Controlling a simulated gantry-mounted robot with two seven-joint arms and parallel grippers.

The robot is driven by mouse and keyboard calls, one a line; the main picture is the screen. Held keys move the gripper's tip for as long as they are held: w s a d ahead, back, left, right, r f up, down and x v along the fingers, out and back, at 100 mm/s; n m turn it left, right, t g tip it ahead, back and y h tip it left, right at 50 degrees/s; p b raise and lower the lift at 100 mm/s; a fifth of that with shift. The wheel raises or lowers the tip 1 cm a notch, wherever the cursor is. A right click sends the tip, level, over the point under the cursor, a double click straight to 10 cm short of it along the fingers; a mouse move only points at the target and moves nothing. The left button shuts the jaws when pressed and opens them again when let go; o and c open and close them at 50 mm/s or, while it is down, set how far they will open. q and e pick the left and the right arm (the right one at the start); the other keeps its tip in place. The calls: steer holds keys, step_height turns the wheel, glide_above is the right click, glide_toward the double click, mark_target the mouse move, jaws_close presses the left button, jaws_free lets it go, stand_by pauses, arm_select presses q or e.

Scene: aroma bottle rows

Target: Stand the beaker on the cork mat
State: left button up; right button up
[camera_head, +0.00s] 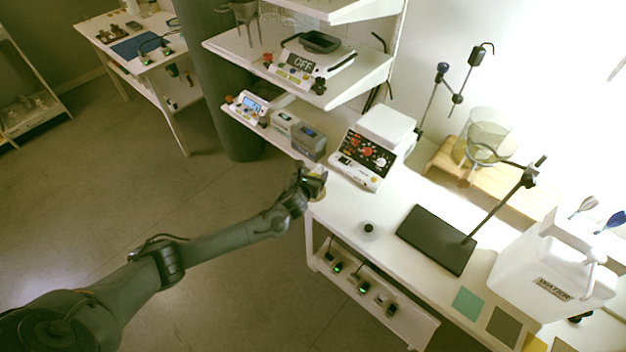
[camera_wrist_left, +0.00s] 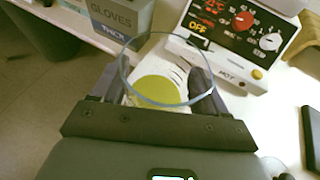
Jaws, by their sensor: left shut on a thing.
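My left gripper (camera_head: 312,180) is at the left end of the white bench, in front of the hotplate. In the left wrist view its two fingers (camera_wrist_left: 152,90) are shut on a clear glass beaker (camera_wrist_left: 127,66) with yellow-green contents. The beaker looks upright, and its round rim faces the camera. In the head view the beaker is mostly hidden by the gripper. Flat square mats lie at the bench's front right: a green one (camera_head: 467,303), a grey-brown one (camera_head: 503,327) and a yellowish one (camera_head: 535,344). I cannot tell which is cork. My right gripper is out of view.
A hotplate (camera_head: 362,160) stands behind the gripper. A small round item (camera_head: 368,231), a black stand base (camera_head: 437,239) and a white water container (camera_head: 550,270) stand along the bench. Shelving (camera_head: 375,75) rises behind. A glove box (camera_wrist_left: 120,20) is close by.

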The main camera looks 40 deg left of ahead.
arm_select(q)
steer(key=shift+f, duration=1.3)
steer(key=shift+f+b, duration=0.1)
steer(key=shift+b, duration=0.2)
steer(key=o, duration=1.2)
